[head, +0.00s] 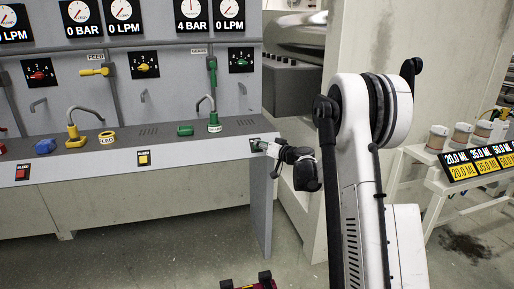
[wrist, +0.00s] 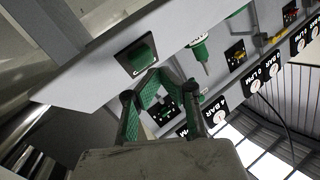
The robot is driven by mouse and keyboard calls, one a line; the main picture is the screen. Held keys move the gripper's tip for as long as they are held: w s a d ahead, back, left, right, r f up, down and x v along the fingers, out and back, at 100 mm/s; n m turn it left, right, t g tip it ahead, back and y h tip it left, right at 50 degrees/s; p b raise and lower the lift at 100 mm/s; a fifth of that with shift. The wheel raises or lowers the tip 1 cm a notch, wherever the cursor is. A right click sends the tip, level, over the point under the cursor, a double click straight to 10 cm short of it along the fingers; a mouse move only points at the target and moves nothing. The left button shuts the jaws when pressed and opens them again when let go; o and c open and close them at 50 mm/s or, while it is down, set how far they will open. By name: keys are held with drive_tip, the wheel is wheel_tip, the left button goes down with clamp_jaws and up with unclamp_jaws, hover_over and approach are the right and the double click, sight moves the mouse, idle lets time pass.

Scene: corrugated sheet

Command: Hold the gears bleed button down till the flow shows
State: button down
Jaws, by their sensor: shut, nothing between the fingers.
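The green gears bleed button (head: 257,144) sits in a dark square plate at the right end of the bench's front edge. In the wrist view the green button (wrist: 143,57) shows just beyond my fingertips. My gripper (head: 268,148) is shut and empty, its tips at or very near the button in the head view. Above the gears column, one gauge (head: 191,10) reads 4 BAR and the flow gauge (head: 231,10) reads 0 LPM.
A green selector knob (head: 241,62), green valve lever (head: 211,63) and green-based spout (head: 214,121) belong to the right column. A yellow bleed button (head: 144,158) and red one (head: 22,173) lie left along the edge. A rack of jars (head: 462,135) stands right.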

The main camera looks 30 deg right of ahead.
drive_tip(key=shift+w, duration=0.1)
drive_tip(key=shift+w+f, duration=0.2)
drive_tip(key=shift+f, duration=0.1)
drive_tip(key=shift+w+d+f+b, duration=0.1)
drive_tip(key=shift+w+f+b, duration=0.2)
drive_tip(key=shift+b, duration=0.15)
idle(0.7)
drive_tip(key=shift+r, duration=0.1)
idle(1.4)
drive_tip(key=shift+s+r, duration=0.5)
drive_tip(key=shift+s, duration=0.1)
drive_tip(key=shift+r+p, duration=0.1)
drive_tip(key=shift+p, duration=0.2)
drive_tip(key=s+r, duration=0.1)
drive_tip(key=s+a+r+p, duration=0.1)
drive_tip(key=s+r, duration=0.1)
drive_tip(key=shift+s+r+p, duration=0.2)
drive_tip(key=shift+s+p, duration=0.05)
drive_tip(key=shift+p, duration=0.05)
idle(0.5)
